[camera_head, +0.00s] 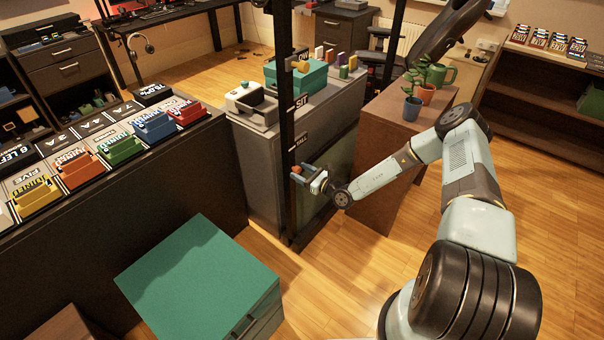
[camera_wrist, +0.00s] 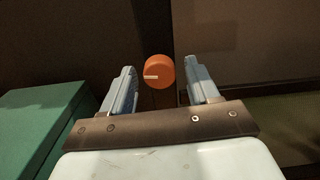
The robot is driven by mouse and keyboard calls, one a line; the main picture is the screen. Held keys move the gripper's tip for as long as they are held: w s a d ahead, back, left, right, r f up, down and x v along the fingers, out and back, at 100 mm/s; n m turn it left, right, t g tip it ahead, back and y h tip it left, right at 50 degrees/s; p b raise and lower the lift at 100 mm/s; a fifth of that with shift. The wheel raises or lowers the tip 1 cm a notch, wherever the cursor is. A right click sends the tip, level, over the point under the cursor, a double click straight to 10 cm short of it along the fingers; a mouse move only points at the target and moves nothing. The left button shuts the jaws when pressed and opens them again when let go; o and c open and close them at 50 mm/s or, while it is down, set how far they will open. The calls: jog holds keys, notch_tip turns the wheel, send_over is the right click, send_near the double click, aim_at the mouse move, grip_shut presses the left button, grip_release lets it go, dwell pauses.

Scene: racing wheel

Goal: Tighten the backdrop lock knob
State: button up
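The lock knob (camera_wrist: 158,72) is a round orange knob with a pale line pointing left on its face. In the wrist view it sits between my fingertips, with a gap on each side. My gripper (camera_wrist: 158,88) is open, one finger left and one right of the knob. In the head view the knob (camera_head: 296,169) is a small orange spot beside the tall black post (camera_head: 288,130), partly hidden by my gripper (camera_head: 304,174). I cannot tell how far the fingers reach along the knob.
The post carries "SIT" and other labels. A grey cabinet (camera_head: 262,180) stands behind it, and a brown cabinet (camera_head: 372,180) stands to the right. A green-topped box (camera_head: 198,270) is at front left; its side also shows in the wrist view (camera_wrist: 40,130). Open wooden floor lies at right.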

jog(key=c, duration=0.9)
jog(key=shift+c, duration=0.2)
jog(key=shift+d+m, duration=0.1)
jog(key=shift+m, duration=0.3)
jog(key=m, duration=0.3)
jog(key=shift+w, duration=0.1)
jog(key=m, duration=0.4)
jog(key=shift+d+m, duration=0.1)
jog(key=shift+m, duration=0.2)
jog(key=m, duration=0.4)
jog(key=shift+w, duration=0.1)
jog(key=shift+d+f+m, duration=0.1)
jog(key=shift+m, duration=1.5)
